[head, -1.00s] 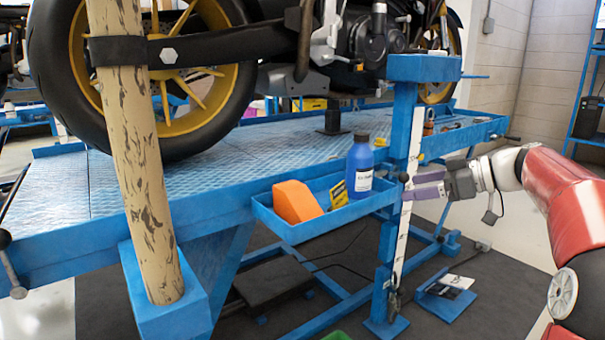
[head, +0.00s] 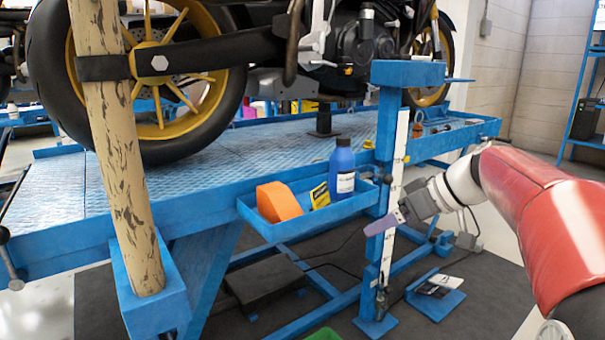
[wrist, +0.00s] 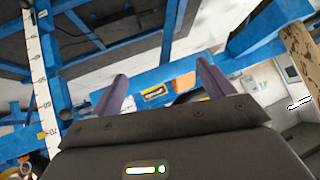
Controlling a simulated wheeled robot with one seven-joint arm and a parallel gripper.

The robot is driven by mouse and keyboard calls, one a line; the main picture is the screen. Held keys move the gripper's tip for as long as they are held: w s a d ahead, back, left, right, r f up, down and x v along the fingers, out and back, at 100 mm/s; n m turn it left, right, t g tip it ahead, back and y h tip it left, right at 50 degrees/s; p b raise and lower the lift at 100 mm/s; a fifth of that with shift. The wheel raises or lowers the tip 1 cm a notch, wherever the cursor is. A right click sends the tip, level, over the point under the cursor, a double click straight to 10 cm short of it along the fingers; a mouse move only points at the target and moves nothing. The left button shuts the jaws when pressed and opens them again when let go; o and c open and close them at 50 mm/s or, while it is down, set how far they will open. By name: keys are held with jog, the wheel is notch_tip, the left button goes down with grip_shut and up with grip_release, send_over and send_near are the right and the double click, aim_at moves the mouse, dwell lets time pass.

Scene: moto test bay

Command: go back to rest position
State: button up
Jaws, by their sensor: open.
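My gripper (head: 384,223) is at the right of the head view, in front of the blue post with the white scale (head: 395,165). Its purple fingers point left and a little down. In the wrist view my gripper (wrist: 160,88) shows its two purple fingers spread apart with nothing between them. Beyond the fingers there, an orange block and a yellow box appear small.
A blue side tray (head: 300,228) holds an orange block (head: 278,202), a yellow box (head: 320,195) and a blue bottle (head: 342,170). A motorcycle (head: 150,70) stands on the blue lift. A wooden post (head: 125,180) stands at the left. Dark floor mat lies below.

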jog(key=s+f+m+h+p, duration=0.2)
jog(key=s+f+m+h, duration=0.2)
jog(key=s, duration=0.8)
jog(key=s+a+f+m+h+p, duration=0.1)
jog(key=s+f+m+h+p, duration=0.1)
jog(key=s, duration=1)
notch_tip(320, 180, down, 3)
jog(key=shift+s+a+r+m+h+p, duration=0.2)
jog(key=shift+s+a+m+h+p, duration=0.15)
jog(key=shift+m+h, duration=0.6)
jog(key=shift+d, duration=0.1)
